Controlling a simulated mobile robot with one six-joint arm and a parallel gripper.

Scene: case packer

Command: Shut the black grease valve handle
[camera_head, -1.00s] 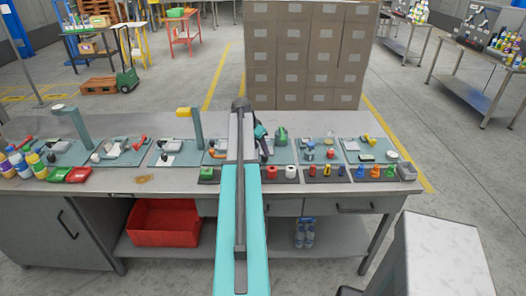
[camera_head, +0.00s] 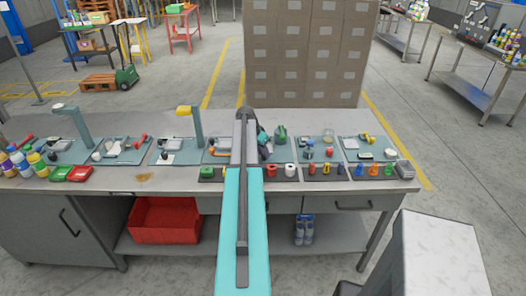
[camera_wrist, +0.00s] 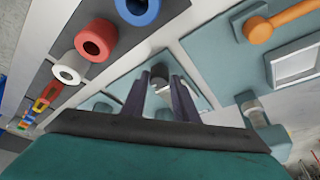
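My gripper (camera_wrist: 161,82) points at the bench in the wrist view, with its two dark fingers apart and open. A small grey fitting (camera_wrist: 160,88) on a teal plate shows between the fingers, beyond the tips. I cannot tell whether the fingers touch it. The black grease valve handle cannot be made out clearly in either view. In the head view my arm covers the middle of the bench, and a dark shape just to its right may be part of my gripper.
Blue (camera_wrist: 137,8), red (camera_wrist: 95,40) and white (camera_wrist: 70,68) ring knobs stand left of my gripper. An orange handle (camera_wrist: 262,28) is at upper right. The bench (camera_head: 130,185) holds several teal plates with fittings.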

